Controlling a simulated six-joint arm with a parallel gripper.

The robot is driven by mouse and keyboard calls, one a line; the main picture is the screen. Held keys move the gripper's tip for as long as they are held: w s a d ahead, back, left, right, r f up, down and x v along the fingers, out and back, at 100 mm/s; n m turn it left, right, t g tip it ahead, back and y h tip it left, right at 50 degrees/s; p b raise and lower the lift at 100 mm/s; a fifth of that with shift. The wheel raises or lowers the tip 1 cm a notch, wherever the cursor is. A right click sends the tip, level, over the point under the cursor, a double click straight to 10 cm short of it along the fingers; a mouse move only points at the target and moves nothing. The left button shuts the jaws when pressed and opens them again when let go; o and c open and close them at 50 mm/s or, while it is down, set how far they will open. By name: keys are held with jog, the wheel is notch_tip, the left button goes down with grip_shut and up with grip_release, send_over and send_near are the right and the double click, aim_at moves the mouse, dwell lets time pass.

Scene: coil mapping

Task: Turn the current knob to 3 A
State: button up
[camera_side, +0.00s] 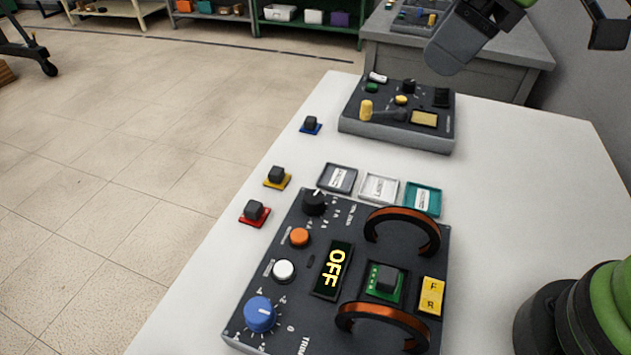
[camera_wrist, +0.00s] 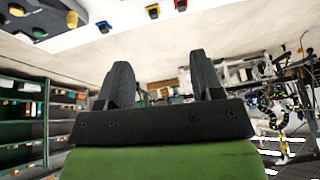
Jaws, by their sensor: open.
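The front control panel (camera_side: 330,275) lies on the white table in the side view, its display (camera_side: 332,270) reading OFF. A black knob (camera_side: 315,202) with a numbered scale sits at its far left corner. A blue knob (camera_side: 260,314) with a white pointer mark and another scale sits at its near left corner. The scale names are too small to read surely, so I cannot tell which is the current knob. My gripper (camera_wrist: 162,64) is open and empty in the wrist view, away from the knobs. Its fingers are not clearly visible in the side view.
Two copper coil arches (camera_side: 402,226) (camera_side: 383,320) rise from the panel's right half. A second panel (camera_side: 396,115) stands farther back. Black blocks on blue (camera_side: 311,125), yellow (camera_side: 277,178) and red (camera_side: 255,213) bases line the left table edge. Three small trays (camera_side: 380,188) lie between panels.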

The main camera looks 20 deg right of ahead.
jog(key=w+a+f+n+g, duration=0.2)
jog(key=w+a+f+n, duration=0.2)
jog(key=f, duration=0.2)
jog(key=n+g, duration=0.1)
jog(key=n, duration=0.5)
send_near(314, 196)
jog(key=shift+y, duration=0.3)
jog(key=x, duration=0.9)
jog(key=shift+d+f, duration=0.2)
jog(key=shift+m, duration=0.3)
jog(key=c, duration=0.9)
